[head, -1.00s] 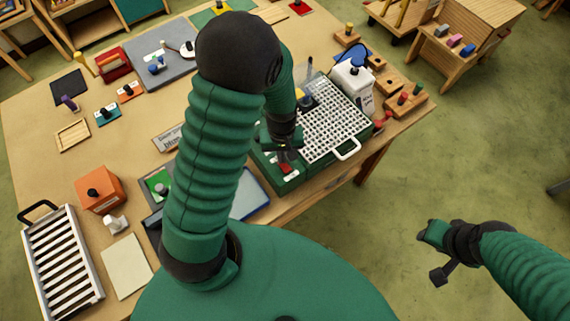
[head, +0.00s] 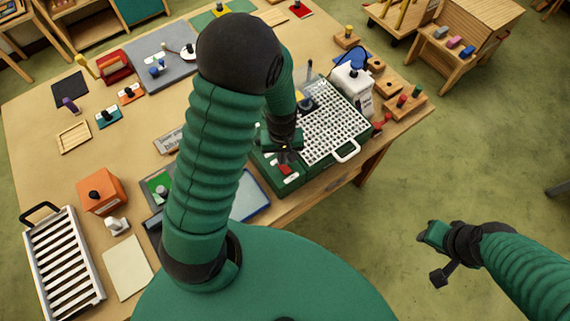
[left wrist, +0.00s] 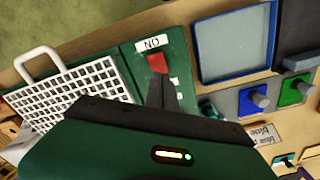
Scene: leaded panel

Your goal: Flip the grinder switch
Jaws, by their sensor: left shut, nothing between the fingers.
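The grinder (head: 262,172) is a green box with a white grid top at the table's front right edge. Its red switch (head: 286,169) sits on the front left part of the box. In the left wrist view the red switch (left wrist: 157,62) is beside a white label (left wrist: 152,44) whose letters appear upside down. My left gripper (head: 285,153) is shut and empty, just behind the switch in the head view. Its fingertips (left wrist: 160,92) appear at the near end of the switch in the wrist view; contact cannot be told. My right gripper (head: 436,252) hangs over the floor, away from the table.
A white bottle (head: 353,85) stands behind the grid, and a white handle (head: 346,150) sticks out at its front. A blue-rimmed tray (head: 250,196) lies left of the grinder. A white slatted rack (head: 62,262) and an orange box (head: 100,190) are at the far left.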

